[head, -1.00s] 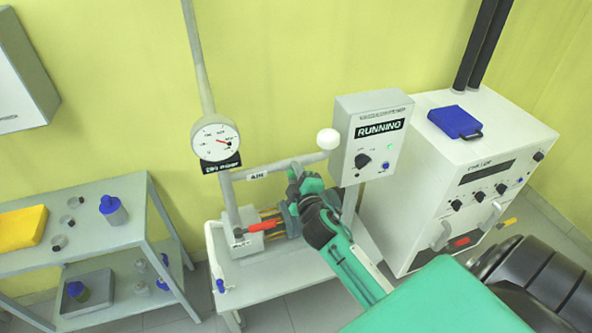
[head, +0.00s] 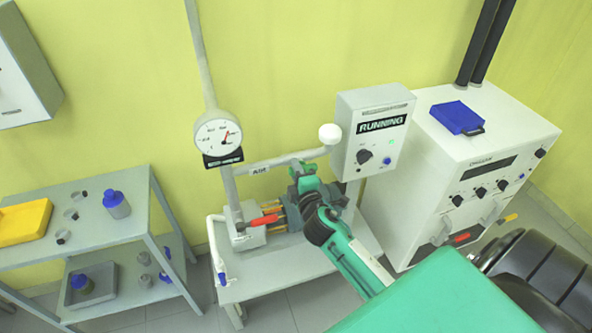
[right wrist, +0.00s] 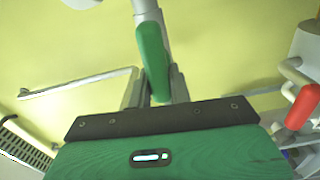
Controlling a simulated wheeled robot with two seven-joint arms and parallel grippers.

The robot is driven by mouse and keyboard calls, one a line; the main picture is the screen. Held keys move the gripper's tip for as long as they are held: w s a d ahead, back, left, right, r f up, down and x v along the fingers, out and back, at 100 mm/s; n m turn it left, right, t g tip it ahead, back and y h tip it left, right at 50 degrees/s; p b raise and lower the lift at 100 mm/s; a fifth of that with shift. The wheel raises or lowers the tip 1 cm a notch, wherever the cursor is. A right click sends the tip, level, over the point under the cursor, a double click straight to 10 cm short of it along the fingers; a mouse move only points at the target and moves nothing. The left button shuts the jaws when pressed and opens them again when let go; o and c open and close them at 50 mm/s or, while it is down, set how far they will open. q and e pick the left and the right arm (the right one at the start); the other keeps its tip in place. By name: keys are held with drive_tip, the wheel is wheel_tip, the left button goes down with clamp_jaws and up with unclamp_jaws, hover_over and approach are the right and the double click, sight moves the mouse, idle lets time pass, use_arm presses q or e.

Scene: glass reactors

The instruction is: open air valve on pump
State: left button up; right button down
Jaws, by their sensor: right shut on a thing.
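The pump (head: 285,215) stands on a small grey bench, with a pipe labelled AIR (head: 258,169) running above it. A green valve lever (right wrist: 152,60) hangs from a grey pipe fitting in the right wrist view. My right gripper (right wrist: 155,98) is shut on this lever, its dark fingers on either side of the lower end. In the head view, my right gripper (head: 305,185) is at the AIR pipe above the pump and hides part of it. The control box (head: 375,135) beside it reads RUNNING. My left gripper is not in view.
A round gauge (head: 217,135) is on the pipe at left. A red lever (head: 262,220) is low by the pump. A white cabinet (head: 480,160) stands right; a grey shelf (head: 140,230) stands left.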

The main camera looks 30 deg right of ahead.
drive_tip(key=c, duration=1.3)
unclamp_jaws()
drive_tip(key=shift+b+v, duration=2.2)
drive_tip(key=shift+v, duration=4.7)
drive_tip(key=shift+a, duration=0.1)
